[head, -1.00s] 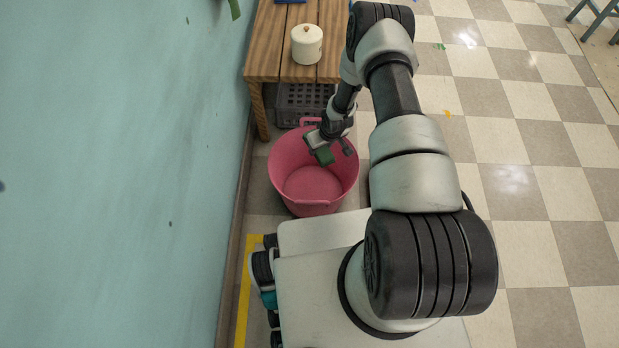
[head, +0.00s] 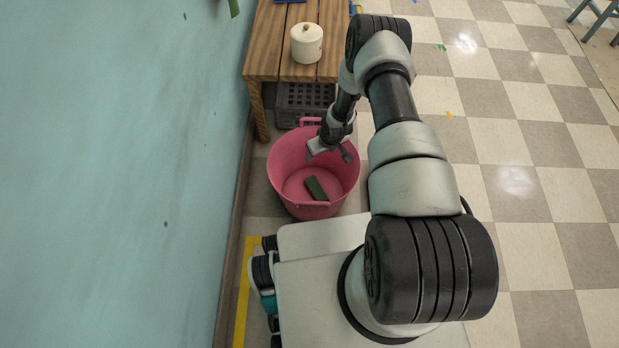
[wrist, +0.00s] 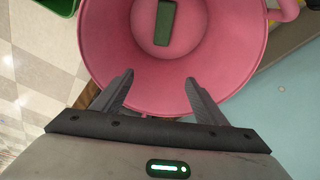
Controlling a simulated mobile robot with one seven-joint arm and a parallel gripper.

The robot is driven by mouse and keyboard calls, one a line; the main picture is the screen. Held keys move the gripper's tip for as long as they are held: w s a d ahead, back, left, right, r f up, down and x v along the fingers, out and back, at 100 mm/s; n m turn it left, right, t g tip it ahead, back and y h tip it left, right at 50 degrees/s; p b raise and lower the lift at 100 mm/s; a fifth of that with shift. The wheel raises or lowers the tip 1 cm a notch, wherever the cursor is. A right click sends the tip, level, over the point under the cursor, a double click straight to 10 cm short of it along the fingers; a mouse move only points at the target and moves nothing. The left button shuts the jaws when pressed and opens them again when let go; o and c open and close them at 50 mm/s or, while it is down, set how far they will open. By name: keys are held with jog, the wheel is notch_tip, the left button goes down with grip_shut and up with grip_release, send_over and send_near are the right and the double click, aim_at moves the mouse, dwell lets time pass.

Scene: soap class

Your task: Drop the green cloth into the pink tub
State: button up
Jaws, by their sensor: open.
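The pink tub (head: 285,152) stands on the floor between the wooden table and my base. The green cloth (head: 315,188), a dark green folded block, lies inside on the tub's bottom. My gripper (head: 324,158) is over the tub's upper right part, above and apart from the cloth. In the wrist view, the cloth (wrist: 164,22) shows at the top, on the bottom of the tub (wrist: 115,50). The fingers of my gripper (wrist: 160,82) are spread with nothing between them.
A wooden table (head: 275,50) with a white lidded pot (head: 306,44) stands behind the tub. A dark crate (head: 303,103) sits under it. A teal wall (head: 120,170) runs along the left. The checkered floor (head: 530,170) at right is largely open.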

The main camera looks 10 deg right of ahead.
jog(key=p+v, duration=0.5)
jog(key=v, duration=1.2)
jog(key=shift+r, duration=0.25)
notch_tip(320, 180, up, 29)
jog(key=w+d+m+t+h, duration=0.1)
jog(key=d+h, duration=0.1)
jog(key=s+a+r+m, duration=0.1)
jog(key=s+r, duration=0.4)
jog(key=r, duration=0.3)
jog(key=s+a+r+m, duration=0.1)
jog(key=s+r, duration=0.4)
jog(key=r, duration=0.3)
jog(key=s+a+r+t, duration=0.1)
jog(key=s+r, duration=0.2)
jog(key=s, duration=0.4)
jog(key=s+a+r+t, duration=0.1)
jog(key=s+r, duration=0.2)
jog(key=s, duration=0.4)
notch_tip(320, 180, up, 23)
jog(key=p, duration=2.3)
jog(key=shift+f+m+g+y, duration=0.15)
jog(key=shift+m+g+y, duration=0.15)
jog(key=shift+m+y, duration=0.1)
